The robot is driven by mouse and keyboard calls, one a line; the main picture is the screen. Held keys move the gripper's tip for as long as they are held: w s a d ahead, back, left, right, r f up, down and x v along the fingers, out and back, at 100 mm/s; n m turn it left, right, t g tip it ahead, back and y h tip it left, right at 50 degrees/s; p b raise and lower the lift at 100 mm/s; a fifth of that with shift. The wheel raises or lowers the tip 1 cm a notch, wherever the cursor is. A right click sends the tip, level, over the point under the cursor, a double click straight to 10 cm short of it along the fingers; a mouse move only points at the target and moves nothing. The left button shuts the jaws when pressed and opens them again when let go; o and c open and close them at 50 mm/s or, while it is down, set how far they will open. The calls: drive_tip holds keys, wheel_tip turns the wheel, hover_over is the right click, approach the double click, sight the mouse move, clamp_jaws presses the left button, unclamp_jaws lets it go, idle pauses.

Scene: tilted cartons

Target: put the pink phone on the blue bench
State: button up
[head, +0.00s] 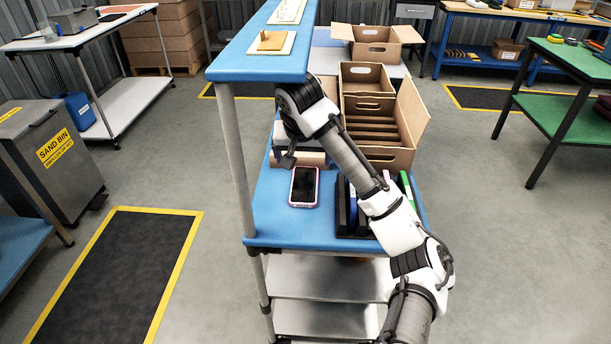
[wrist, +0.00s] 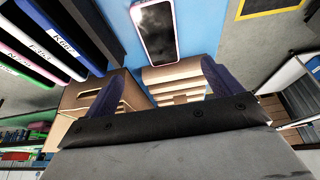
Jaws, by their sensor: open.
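The pink phone (head: 304,187) has a dark screen and lies flat on the blue bench top (head: 268,222), left of a black rack. In the wrist view the phone (wrist: 155,30) shows beyond the fingers, with the blue top (wrist: 198,25) around it. My gripper (wrist: 160,97) is open, its two dark fingers wide apart with nothing held between them. In the head view my gripper (head: 288,159) is partly hidden by my arm, above and behind the phone and apart from it.
The black rack (head: 345,215) holds several labelled upright folders. Open cardboard cartons (head: 388,158) stand tilted behind it. A blue upper shelf (head: 262,68) on grey posts overhangs at the left and back. Bare blue top shows in front of the phone.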

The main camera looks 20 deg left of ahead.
approach(304, 184)
drive_tip(key=shift+w+a+f, duration=0.1)
drive_tip(key=shift+w+f, duration=0.6)
drive_tip(key=shift+f, duration=0.2)
drive_tip(key=shift+s+p+x, duration=0.15)
drive_tip(key=shift+p+x, duration=0.1)
drive_tip(key=shift+x, duration=1.2)
drive_tip(key=shift+s+p+x, duration=0.15)
drive_tip(key=shift+p+x, duration=0.05)
drive_tip(key=shift+x, duration=1.3)
drive_tip(key=c, duration=1.3)
